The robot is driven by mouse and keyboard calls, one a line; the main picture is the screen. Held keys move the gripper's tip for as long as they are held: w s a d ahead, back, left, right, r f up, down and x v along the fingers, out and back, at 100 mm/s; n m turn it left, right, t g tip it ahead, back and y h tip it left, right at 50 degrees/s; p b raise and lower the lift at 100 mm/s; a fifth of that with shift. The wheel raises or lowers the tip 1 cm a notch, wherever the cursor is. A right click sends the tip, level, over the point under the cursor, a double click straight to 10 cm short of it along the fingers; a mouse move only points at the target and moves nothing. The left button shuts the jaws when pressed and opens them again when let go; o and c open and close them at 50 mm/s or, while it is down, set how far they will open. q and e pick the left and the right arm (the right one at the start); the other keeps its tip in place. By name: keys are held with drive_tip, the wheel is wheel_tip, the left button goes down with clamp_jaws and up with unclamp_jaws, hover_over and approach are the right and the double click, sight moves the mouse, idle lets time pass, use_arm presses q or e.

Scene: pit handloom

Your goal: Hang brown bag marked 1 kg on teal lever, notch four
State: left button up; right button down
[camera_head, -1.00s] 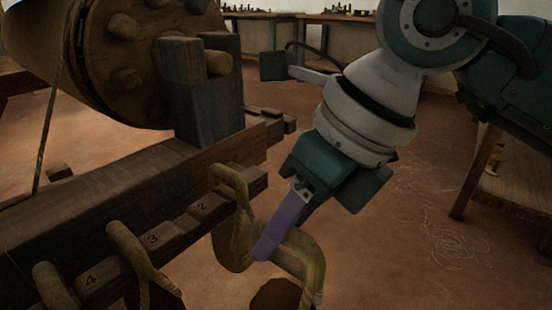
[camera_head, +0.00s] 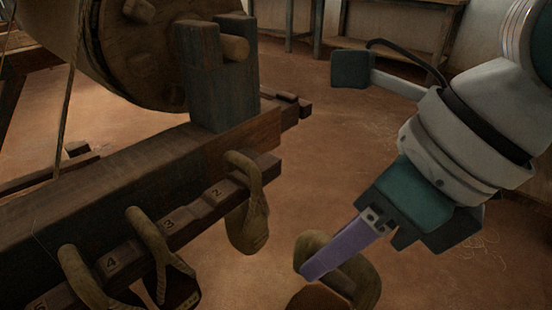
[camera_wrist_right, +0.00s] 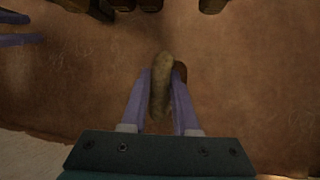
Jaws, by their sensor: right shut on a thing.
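My right gripper (camera_head: 308,268) is shut on the loop of a brown bag (camera_head: 362,284), held low to the right of the lever and apart from it. In the right wrist view the bag's loop (camera_wrist_right: 160,85) stands between the two purple fingers. I cannot read a mark on this bag. The numbered lever (camera_head: 190,219) looks dark brown, with 2, 3, 4 and 5 readable. Other looped bags hang on it: one near the end beside 2 (camera_head: 247,222), one by 3 (camera_head: 150,243), one by 4 (camera_head: 85,280). My left gripper (camera_wrist_right: 37,28) shows only as two separated purple fingers at the wrist view's left edge.
A thick wooden beam (camera_head: 120,185) and a post (camera_head: 212,80) stand behind the lever, with a large wooden roller (camera_head: 135,50) at upper left. Tables (camera_head: 395,22) stand at the back. The brown floor right of the lever is open.

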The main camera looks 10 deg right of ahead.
drive_tip(key=s+d+r+p, duration=0.1)
drive_tip(key=s+d, duration=0.4)
drive_tip(key=s, duration=0.2)
drive_tip(key=shift+s+d, duration=0.25)
drive_tip(key=shift+d, duration=0.15)
drive_tip(key=shift+r, duration=0.1)
idle(0.9)
